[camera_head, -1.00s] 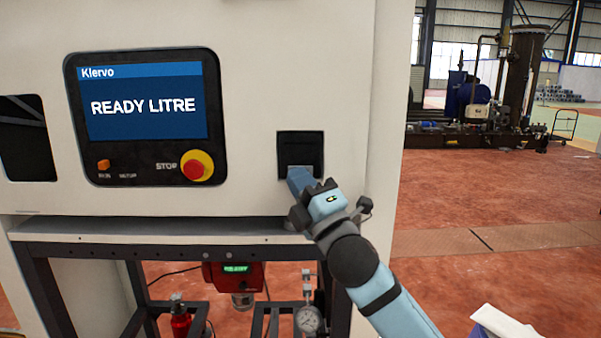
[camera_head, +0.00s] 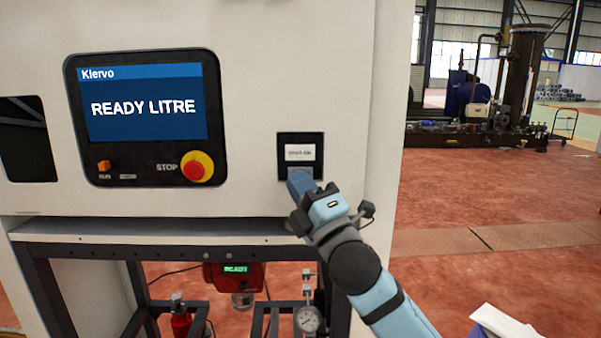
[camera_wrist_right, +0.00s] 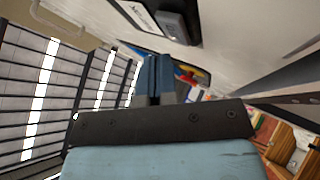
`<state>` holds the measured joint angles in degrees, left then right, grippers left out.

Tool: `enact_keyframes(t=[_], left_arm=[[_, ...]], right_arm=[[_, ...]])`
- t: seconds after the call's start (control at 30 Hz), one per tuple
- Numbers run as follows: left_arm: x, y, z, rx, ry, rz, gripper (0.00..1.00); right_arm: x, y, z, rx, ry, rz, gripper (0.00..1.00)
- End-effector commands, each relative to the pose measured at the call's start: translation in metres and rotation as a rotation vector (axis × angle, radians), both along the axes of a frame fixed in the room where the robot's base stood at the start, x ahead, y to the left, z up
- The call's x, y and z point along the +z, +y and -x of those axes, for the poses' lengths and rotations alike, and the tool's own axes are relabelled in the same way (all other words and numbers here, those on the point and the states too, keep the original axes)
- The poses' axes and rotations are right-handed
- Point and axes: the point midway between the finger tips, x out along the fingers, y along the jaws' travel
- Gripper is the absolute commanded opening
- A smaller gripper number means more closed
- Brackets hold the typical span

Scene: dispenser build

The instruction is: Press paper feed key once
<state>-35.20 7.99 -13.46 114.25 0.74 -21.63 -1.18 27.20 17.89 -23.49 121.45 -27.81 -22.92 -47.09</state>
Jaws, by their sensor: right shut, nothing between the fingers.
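The printer (camera_head: 286,141) is a small black unit set in the white cabinet front, right of the screen. A white slip of paper (camera_head: 300,153) with small print shows in it. My right gripper (camera_head: 297,180) is shut and empty, its fingertips at the lower edge of the printer. The fingers cover the area of the paper feed key, so I cannot tell whether they touch it. In the right wrist view the shut fingers (camera_wrist_right: 155,72) point up toward the dark printer unit (camera_wrist_right: 186,25), apart from it in the picture. My left gripper is not in view.
The screen (camera_head: 145,105) reads "READY LITRE", with a red STOP button (camera_head: 195,170) on a yellow ring below. A ledge (camera_head: 160,232) runs under the panel. Below it are a red device (camera_head: 219,274) and a gauge (camera_head: 308,319). Open floor lies to the right.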

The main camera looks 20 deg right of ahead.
Motion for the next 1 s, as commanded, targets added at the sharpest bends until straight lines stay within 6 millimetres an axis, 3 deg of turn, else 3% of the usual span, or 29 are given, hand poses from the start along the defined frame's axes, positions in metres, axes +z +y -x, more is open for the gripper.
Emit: enact_keyframes(t=[0.27, 0.7, 1.0], left_arm=[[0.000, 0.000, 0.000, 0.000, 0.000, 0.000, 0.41], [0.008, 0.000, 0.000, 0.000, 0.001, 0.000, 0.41], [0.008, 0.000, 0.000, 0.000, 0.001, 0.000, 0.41]], right_arm=[[0.000, 0.001, 0.002, 0.000, 0.000, 0.000, 0.00], [0.000, 0.013, 0.042, 0.001, 0.001, -0.001, 0.00], [0.000, 0.014, 0.048, 0.000, 0.001, 0.000, 0.00]])
